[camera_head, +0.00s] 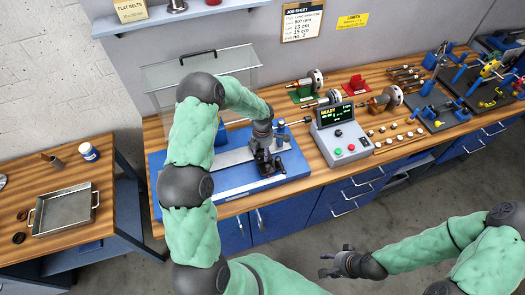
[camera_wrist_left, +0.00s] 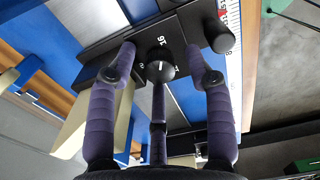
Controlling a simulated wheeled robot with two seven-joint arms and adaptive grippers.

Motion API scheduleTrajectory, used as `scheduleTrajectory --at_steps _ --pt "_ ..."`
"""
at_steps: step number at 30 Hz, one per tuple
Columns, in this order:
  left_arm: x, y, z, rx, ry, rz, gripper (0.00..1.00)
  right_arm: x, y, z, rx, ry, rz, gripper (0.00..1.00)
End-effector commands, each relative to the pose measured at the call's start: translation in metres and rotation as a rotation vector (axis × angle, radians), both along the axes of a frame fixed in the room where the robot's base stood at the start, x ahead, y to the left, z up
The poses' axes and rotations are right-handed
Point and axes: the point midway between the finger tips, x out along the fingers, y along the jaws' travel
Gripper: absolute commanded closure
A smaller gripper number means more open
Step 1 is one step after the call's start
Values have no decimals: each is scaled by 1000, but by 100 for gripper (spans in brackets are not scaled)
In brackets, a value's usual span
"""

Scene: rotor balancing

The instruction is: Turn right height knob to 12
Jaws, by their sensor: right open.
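In the left wrist view a round black knob (camera_wrist_left: 160,67) with a light pointer mark sits on a black block (camera_wrist_left: 105,48) with white numbers; 16 is readable above it. My left gripper (camera_wrist_left: 160,62) has its fingers spread around the knob; two stand apart at its sides and one is below it, with contact unclear. In the head view my left gripper (camera_head: 264,162) is over the black fixture on the blue machine base (camera_head: 235,190), and hides the knob. My right gripper (camera_head: 333,266) is open and empty, low in front of the bench, away from the machine.
A control box (camera_head: 340,132) with a lit display and buttons stands right of the machine. A clear guard (camera_head: 200,75) stands behind it. Rotors (camera_head: 387,98) and tools lie further right on the wooden bench. A side table at left holds a metal tray (camera_head: 42,222).

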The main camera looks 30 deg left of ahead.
Motion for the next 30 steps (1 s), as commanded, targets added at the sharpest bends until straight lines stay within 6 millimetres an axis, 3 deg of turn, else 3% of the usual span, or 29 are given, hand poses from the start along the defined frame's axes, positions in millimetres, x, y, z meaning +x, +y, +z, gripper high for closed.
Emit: scheduleTrajectory --at_steps 1,5,18,28,29,30 --pt "0 0 0 0 0 0 65 0 0 0 0 0 0 48" --pt "0 0 0 0 0 0 100 0 0 0 0 0 0 48" --pt "0 0 -2 2 0 -116 100 0 0 -19 0 0 0 48" --pt "-1 0 -1 1 3 -133 100 0 0 -18 0 0 0 48" --pt "-1 0 -1 1 3 -133 66 0 0 -18 0 0 0 48" --pt "-1 0 -1 1 3 -133 54 0 0 -18 0 0 0 48"
